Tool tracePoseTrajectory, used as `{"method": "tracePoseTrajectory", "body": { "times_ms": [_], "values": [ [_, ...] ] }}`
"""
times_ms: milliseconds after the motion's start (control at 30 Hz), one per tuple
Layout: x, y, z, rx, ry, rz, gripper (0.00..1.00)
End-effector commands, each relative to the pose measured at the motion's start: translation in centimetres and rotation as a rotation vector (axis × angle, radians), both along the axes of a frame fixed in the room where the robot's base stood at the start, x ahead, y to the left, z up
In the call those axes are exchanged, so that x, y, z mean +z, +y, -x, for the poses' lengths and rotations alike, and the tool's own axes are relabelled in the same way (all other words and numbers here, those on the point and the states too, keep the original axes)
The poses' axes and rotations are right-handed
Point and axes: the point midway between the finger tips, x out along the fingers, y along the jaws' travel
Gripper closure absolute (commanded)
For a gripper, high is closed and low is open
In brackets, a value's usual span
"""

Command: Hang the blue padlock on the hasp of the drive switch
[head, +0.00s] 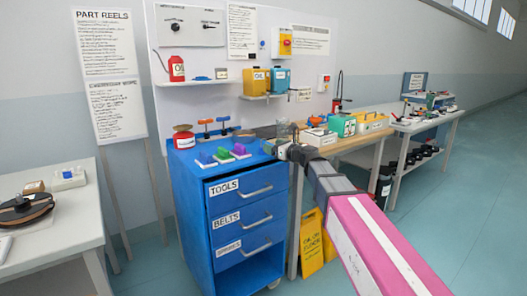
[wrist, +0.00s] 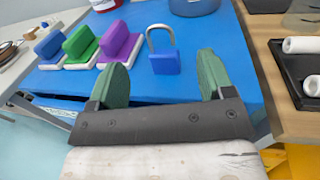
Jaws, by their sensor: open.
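The blue padlock (wrist: 164,63) with its grey shackle is on the blue cabinet top in the wrist view, shackle pointing away from me. My gripper (wrist: 161,72) is open, its two green fingers apart, with the padlock ahead of and between the fingertips. I cannot tell the height gap. In the head view my gripper (head: 279,148) is over the right side of the blue cabinet (head: 237,193), and I cannot make out the padlock there. A yellow box with a red knob (head: 286,42) is on the wall panel; I cannot tell if it is the drive switch. No hasp is clear.
Blue, green (wrist: 82,42) and purple (wrist: 120,43) handled blocks stand left of the padlock. A red can (head: 184,137) is at the cabinet's back left. A wooden bench (head: 345,142) with boxes adjoins on the right. A yellow floor sign (head: 312,245) stands below it.

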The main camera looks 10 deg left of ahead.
Motion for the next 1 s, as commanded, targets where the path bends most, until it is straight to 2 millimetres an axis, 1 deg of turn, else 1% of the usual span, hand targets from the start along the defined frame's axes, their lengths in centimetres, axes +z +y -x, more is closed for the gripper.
{"method": "tracePoseTrajectory", "body": {
  "times_ms": [200,333,400,600,667,700,767,800,1000],
  "values": [
    [-0.1,2.4,-1.7,0.002,0.0,0.001,0.25],
    [-0.1,3.9,-2.4,0.001,-0.001,0.0,0.25],
    [-0.1,4.2,-2.5,0.001,0.0,0.001,0.25],
    [-0.1,4.1,-2.4,0.001,0.0,0.001,0.25],
    [-0.1,4.1,-2.4,0.001,0.0,0.001,0.45],
    [-0.1,4.1,-2.4,0.001,0.0,0.001,0.58],
    [-0.1,4.1,-2.4,0.001,0.0,0.001,0.77],
    [-0.1,4.1,-2.4,0.001,0.0,0.001,0.8],
    [-0.1,4.1,-2.4,0.001,-0.001,0.0,0.8]
  ]
}}
